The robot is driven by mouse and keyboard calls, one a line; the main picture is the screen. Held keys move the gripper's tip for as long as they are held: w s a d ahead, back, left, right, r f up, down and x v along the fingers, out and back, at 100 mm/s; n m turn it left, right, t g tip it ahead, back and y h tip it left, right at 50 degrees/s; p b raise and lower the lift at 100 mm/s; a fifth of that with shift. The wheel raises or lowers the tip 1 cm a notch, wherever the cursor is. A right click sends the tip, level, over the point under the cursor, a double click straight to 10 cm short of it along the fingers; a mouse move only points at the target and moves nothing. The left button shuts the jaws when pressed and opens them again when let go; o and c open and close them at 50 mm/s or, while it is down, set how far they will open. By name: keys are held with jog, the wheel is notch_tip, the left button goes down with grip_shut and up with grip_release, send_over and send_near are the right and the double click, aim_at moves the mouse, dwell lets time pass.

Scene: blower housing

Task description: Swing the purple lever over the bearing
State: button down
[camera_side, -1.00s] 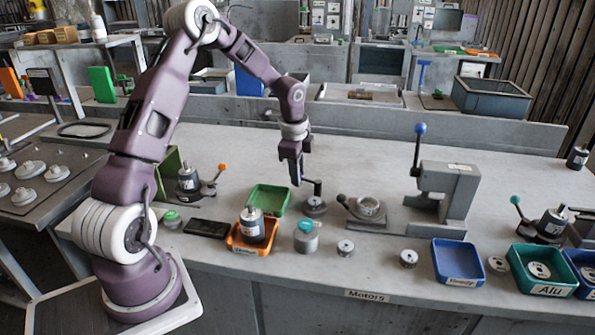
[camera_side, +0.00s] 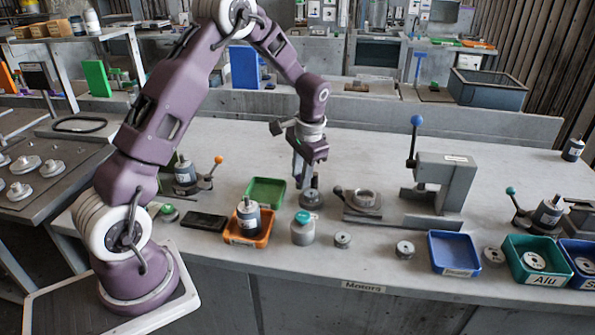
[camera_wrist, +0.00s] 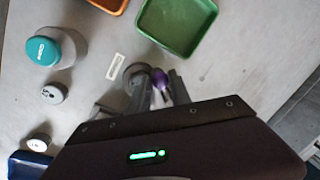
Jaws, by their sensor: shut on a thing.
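The purple lever shows in the wrist view as a purple knob (camera_wrist: 159,78) between the two fingers of my gripper (camera_wrist: 160,86). My gripper is shut on the lever. In the side view my gripper (camera_side: 305,180) points down at a small round grey fixture (camera_side: 313,199) on the bench, and its fingers hide the lever there. Part of a round grey disc (camera_wrist: 136,72) shows beside the knob in the wrist view. I cannot tell for sure which part is the bearing.
A green tray (camera_side: 267,191) and an orange tray (camera_side: 248,238) holding a motor lie left of the fixture. A teal-capped jar (camera_side: 303,232) stands in front. A grey clamp with a ring (camera_side: 364,200) and a blue-knobbed press (camera_side: 445,180) stand to the right. The bench behind is clear.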

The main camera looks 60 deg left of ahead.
jog(key=n, duration=0.1)
jog(key=w+d+n, duration=0.1)
jog(key=n, duration=0.1)
jog(key=shift+d+g, duration=0.3)
jog(key=shift+w+d+n+g, duration=0.2)
jog(key=shift+d+n, duration=0.1)
jog(key=shift+n, duration=0.6)
jog(key=shift+w+d+n+g, duration=0.1)
jog(key=shift+w+d+n, duration=0.15)
jog(key=shift+n, duration=0.65)
jog(key=c, duration=1.2)
grip_release()
jog(key=v, duration=0.7)
jog(key=shift+r, duration=0.15)
